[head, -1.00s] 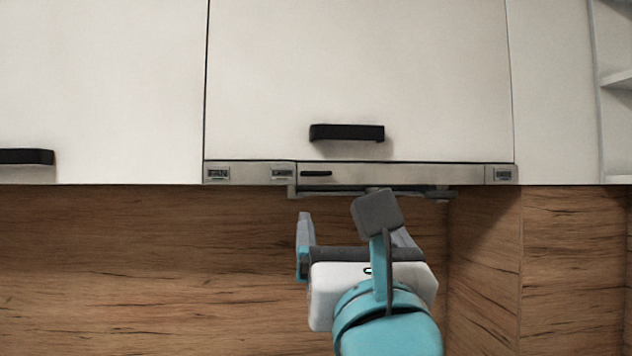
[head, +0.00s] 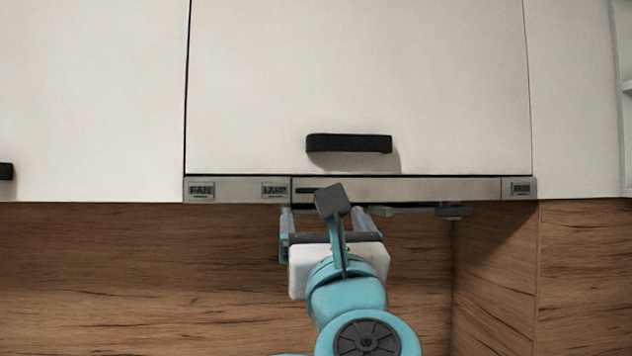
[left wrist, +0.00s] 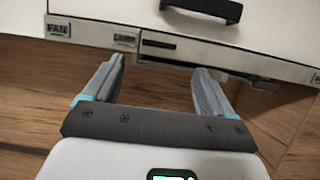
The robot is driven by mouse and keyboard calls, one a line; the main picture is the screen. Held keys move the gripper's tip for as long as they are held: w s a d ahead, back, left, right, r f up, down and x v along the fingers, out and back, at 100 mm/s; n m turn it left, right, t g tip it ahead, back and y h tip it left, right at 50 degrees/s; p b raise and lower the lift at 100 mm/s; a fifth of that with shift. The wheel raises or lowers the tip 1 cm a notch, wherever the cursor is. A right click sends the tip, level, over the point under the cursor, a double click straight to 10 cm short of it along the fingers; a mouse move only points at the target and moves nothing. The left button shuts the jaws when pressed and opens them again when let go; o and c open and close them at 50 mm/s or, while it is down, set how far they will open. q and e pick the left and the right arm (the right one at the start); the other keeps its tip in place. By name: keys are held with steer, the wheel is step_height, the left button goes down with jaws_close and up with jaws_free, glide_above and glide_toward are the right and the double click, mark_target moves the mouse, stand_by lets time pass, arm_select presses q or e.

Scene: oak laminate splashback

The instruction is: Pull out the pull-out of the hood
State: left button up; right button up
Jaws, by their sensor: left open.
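The hood is a slim grey metal strip under the white wall cabinet. Its pull-out front (head: 430,189) is the long panel right of the LAMP label. It has a dark slot near its left end and also shows in the left wrist view (left wrist: 225,60). My left gripper (head: 323,212) is open and empty just below the left part of this panel, pointing up toward it. In the left wrist view the gripper's fingers (left wrist: 158,66) stand wide apart below the slot (left wrist: 158,44). Contact with the panel cannot be made out. My right gripper is not in view.
A cabinet door with a black handle (head: 349,144) sits above the hood. FAN (head: 201,190) and LAMP (head: 274,189) labels are on the strip's left part, another label (head: 520,188) at its right end. The wood splashback (head: 120,280) is bare.

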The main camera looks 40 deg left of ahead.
arm_select(q)
steer(key=p+x, duration=0.3)
steer(key=x, duration=0.5)
steer(key=shift+r, duration=0.15)
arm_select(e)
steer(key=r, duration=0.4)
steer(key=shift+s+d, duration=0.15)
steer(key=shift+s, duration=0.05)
arm_select(q)
steer(key=shift+s+a, duration=0.1)
steer(key=shift+a, duration=0.05)
